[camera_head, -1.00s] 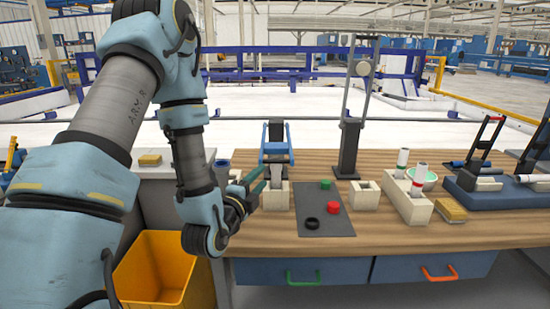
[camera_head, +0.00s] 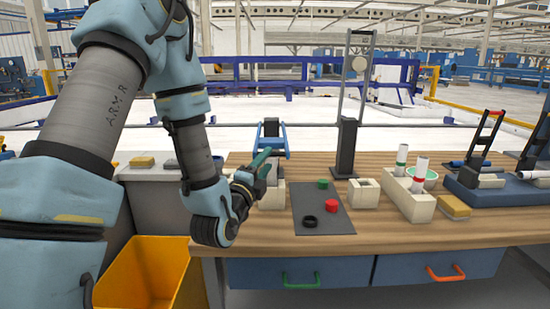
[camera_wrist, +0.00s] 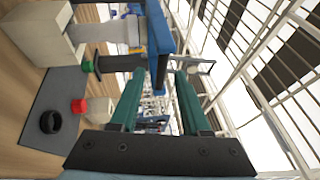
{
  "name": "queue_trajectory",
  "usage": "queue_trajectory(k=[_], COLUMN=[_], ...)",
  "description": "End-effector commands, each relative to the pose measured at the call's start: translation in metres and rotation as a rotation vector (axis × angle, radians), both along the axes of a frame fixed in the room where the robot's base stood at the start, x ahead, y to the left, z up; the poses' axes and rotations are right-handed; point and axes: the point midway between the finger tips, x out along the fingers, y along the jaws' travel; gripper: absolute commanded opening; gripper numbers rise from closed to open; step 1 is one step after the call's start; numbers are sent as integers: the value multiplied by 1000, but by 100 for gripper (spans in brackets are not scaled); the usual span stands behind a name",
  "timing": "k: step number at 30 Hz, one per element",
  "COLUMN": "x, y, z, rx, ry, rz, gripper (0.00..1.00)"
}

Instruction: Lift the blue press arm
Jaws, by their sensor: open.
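The blue press arm (camera_head: 284,141) is part of a small press near the back left of the bench, above a pale block (camera_head: 272,195). My gripper (camera_head: 266,157) is at the press, its green fingers partly covering the arm and the press in the head view. In the wrist view the blue press arm (camera_wrist: 158,38) comes down from the top, and its lower end shows between the tips of my gripper (camera_wrist: 160,74). The fingers are apart. I cannot tell whether either finger touches the arm.
A pale square block (camera_head: 364,193), a tall dark stand (camera_head: 346,150) and a holder with white tubes (camera_head: 408,200) stand to the right. A yellow bin (camera_head: 150,278) is at lower left.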

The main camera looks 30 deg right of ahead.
Motion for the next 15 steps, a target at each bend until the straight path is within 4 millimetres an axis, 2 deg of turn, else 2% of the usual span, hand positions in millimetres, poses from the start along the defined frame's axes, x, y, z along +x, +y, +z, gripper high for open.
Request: queue_trajectory(k=[1, 9, 15], x=[7, 35, 45], y=[-7, -37, -49], z=[8, 15, 15], rx=[-2, -2, 1], ry=[0, 0, 1], rz=[2, 3, 1], gripper=[47, 47, 47])
